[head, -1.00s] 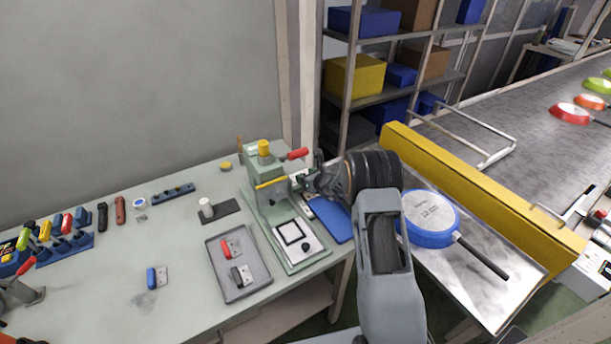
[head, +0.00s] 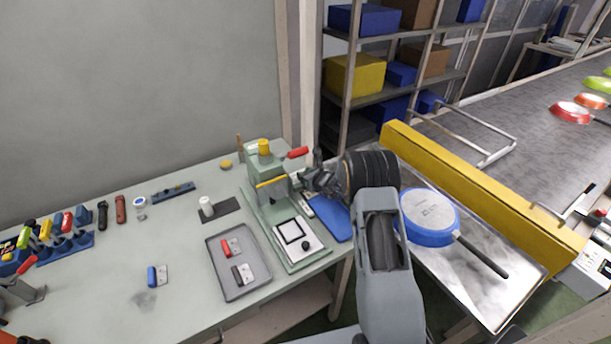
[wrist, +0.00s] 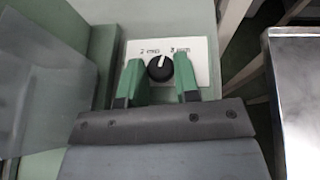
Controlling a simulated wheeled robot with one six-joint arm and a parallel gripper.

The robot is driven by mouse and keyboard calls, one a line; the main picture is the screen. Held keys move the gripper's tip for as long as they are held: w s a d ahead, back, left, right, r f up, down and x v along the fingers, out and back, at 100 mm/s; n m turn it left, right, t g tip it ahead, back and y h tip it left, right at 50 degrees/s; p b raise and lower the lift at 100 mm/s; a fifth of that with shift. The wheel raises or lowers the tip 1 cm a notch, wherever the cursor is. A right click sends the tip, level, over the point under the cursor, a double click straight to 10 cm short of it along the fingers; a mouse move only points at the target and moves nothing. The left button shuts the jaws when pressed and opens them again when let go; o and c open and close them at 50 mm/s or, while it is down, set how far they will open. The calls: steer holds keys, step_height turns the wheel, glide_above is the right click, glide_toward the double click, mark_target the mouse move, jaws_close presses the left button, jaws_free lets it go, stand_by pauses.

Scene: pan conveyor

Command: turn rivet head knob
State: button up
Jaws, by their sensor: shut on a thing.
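In the head view my gripper (head: 308,181) is at the right side of the green press (head: 264,182), and the knob is hidden there.
A blue pan (head: 432,238) lies on the metal table to the right. A blue pad (head: 330,218) is below my gripper.

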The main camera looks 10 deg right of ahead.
steer(key=b, duration=0.2)
steer(key=shift+a+f+m+h+b, duration=0.1)
steer(key=shift+f+m+h+b, duration=0.2)
steer(key=shift+h+b, duration=0.1)
steer(key=m+h+b, duration=0.1)
steer(key=b, duration=0.2)
steer(key=shift+t, duration=0.3)
steer(key=m+h+b, duration=0.1)
steer(key=b, duration=0.3)
steer(key=shift+a+r, duration=0.1)
steer(key=shift+r, duration=0.05)
steer(key=shift+h+b, duration=0.3)
steer(key=shift+b, duration=0.1)
steer(key=shift+r+m, duration=0.2)
steer(key=shift+m, duration=0.1)
steer(key=o, duration=0.9)
steer(key=shift+s, duration=0.1)
steer(key=shift+c, duration=0.2)
